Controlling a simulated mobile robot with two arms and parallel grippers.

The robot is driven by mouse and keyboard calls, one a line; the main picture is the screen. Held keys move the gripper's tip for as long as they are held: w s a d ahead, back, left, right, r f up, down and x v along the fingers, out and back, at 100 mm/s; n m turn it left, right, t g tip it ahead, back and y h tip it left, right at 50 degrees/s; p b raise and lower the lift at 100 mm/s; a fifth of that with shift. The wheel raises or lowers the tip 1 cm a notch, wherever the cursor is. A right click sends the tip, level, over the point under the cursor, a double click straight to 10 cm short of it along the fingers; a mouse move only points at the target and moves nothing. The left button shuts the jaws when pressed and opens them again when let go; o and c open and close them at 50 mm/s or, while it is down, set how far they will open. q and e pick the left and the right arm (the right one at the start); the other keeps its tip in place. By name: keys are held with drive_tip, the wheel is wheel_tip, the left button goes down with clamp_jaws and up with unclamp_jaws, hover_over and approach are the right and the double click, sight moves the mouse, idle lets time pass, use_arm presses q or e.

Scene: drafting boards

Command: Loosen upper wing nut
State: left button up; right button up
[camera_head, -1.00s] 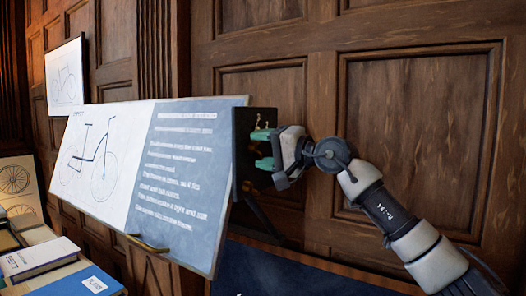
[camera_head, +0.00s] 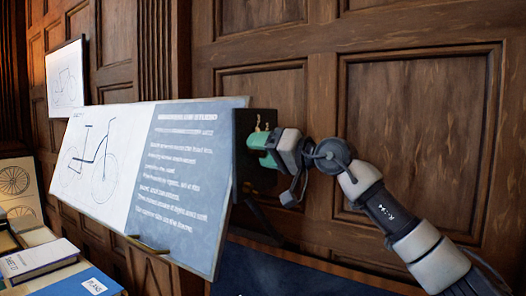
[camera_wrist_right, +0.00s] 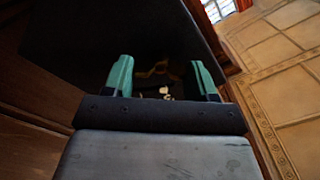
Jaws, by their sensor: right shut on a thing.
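My right gripper (camera_head: 262,150) is at the dark bracket (camera_head: 241,140) behind the right edge of the tilted drafting board (camera_head: 185,160). Its green fingers overlap in the head view. In the right wrist view, the gripper (camera_wrist_right: 162,80) has its fingers on either side of small brass parts (camera_wrist_right: 163,91), and it is shut on a wing nut there. The contact is dark and partly hidden. Brass tips (camera_head: 260,120) show just above the fingers in the head view; I cannot tell which nut they belong to. My left gripper is out of view.
The board carries a bicycle drawing and text, with a brass holder (camera_head: 148,244) at its lower edge. Books (camera_head: 40,256) lie at lower left. A panelled wooden wall (camera_head: 420,120) is behind my right arm.

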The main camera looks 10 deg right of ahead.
drive_tip(key=shift+a+f, duration=0.1)
drive_tip(key=shift+f, duration=0.25)
drive_tip(key=o, duration=0.5)
drive_tip(key=shift+c, duration=0.2)
drive_tip(key=o, duration=0.5)
drive_tip(key=shift+r, duration=0.15)
drive_tip(key=shift+c, duration=0.2)
drive_tip(key=shift+r, duration=0.1)
drive_tip(key=b+v, duration=0.4)
drive_tip(key=v, duration=0.7)
